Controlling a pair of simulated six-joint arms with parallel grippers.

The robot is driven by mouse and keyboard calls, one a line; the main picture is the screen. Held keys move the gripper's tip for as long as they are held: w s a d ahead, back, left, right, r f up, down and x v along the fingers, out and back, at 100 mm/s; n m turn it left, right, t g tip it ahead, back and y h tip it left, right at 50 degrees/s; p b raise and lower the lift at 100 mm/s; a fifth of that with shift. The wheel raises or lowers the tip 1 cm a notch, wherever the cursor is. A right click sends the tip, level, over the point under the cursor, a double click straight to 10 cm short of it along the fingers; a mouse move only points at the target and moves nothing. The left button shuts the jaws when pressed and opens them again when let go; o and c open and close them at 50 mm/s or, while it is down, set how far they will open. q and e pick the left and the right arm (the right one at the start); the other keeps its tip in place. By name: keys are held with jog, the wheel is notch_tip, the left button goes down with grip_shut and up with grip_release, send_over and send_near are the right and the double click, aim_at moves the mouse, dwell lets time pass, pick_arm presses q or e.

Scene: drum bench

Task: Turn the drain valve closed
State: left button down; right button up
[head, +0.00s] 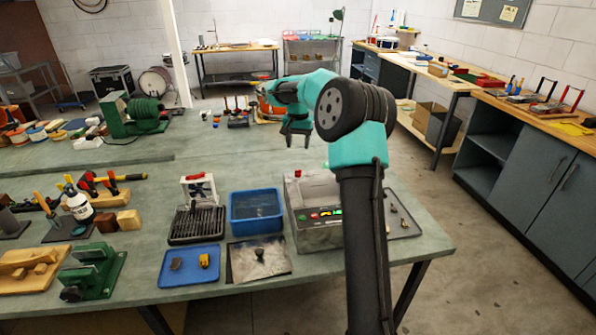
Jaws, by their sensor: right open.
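My right gripper (296,138) is above the far part of the green bench, with its dark fingers pointing down. It is open, and I see nothing between its fingers. An orange object (268,110) stands on the bench behind and left of it, partly hidden by my arm. I cannot pick out the drain valve for certain, and my right arm hides part of the bench. A small dark knob (259,254) stands on a metal plate (273,268) near the front edge. My left gripper is not in view.
A blue bin (235,221), a black rack (196,226), a blue tray (176,276) and a grey box with coloured buttons (308,240) crowd the bench front. A green machine (118,122) stands far left. The bench middle is mostly clear.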

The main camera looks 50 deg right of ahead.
aim_at(298, 173)
notch_tip(298, 173, down, 12)
jog(key=shift+r, duration=0.25)
dwell(0.3)
jog(key=c, duration=0.9)
